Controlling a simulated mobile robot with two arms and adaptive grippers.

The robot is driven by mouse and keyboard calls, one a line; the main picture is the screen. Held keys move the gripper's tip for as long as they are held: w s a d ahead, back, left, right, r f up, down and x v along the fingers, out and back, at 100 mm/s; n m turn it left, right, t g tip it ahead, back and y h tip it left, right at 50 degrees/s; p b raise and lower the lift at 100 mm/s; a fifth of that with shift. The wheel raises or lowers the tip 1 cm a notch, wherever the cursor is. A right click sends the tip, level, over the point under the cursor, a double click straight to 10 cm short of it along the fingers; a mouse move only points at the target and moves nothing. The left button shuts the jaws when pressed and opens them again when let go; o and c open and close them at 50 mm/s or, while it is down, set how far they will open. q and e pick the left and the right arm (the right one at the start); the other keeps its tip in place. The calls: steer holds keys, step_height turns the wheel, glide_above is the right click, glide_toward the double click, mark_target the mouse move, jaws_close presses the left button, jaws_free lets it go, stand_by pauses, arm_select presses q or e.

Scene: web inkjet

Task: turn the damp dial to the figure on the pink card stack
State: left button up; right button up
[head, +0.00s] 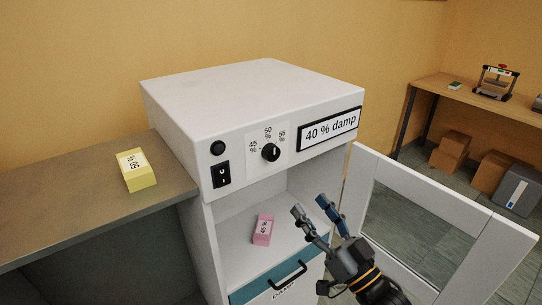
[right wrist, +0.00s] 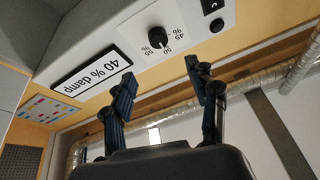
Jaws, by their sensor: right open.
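The black damp dial (head: 270,152) sits on the white cabinet's front panel, with marks 45 %, 50 % and 55 % around it. It also shows in the right wrist view (right wrist: 157,37). Its exact pointer direction is too small to tell surely. The pink card stack (head: 263,230) lies inside the open compartment; its sideways label appears to read 45 %. My right gripper (head: 309,204) is open and empty, below and right of the dial, before the compartment. In the right wrist view its spread fingers (right wrist: 160,72) are apart from the dial. My left gripper is out of view.
A yellow card stack (head: 136,172), labelled 50 %, sits on the left counter (head: 70,215). A "40 % damp" plate (head: 330,129) is right of the dial; a rocker switch (head: 221,175) and black button (head: 218,148) are left. The open white door (head: 440,215) stands at right.

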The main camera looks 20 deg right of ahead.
mark_target(274, 156)
steer(key=p+x, duration=0.4)
steer(key=x, duration=0.8)
steer(key=shift+w+r+p, duration=0.15)
steer(key=shift+w+p, duration=0.15)
steer(key=shift+w, duration=0.1)
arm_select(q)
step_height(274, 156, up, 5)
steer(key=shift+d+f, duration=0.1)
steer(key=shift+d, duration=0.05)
arm_select(e)
steer(key=shift+w+a, duration=0.15)
steer(key=shift+w, duration=0.2)
steer(key=c, duration=1.1)
steer(key=shift+c, duration=0.2)
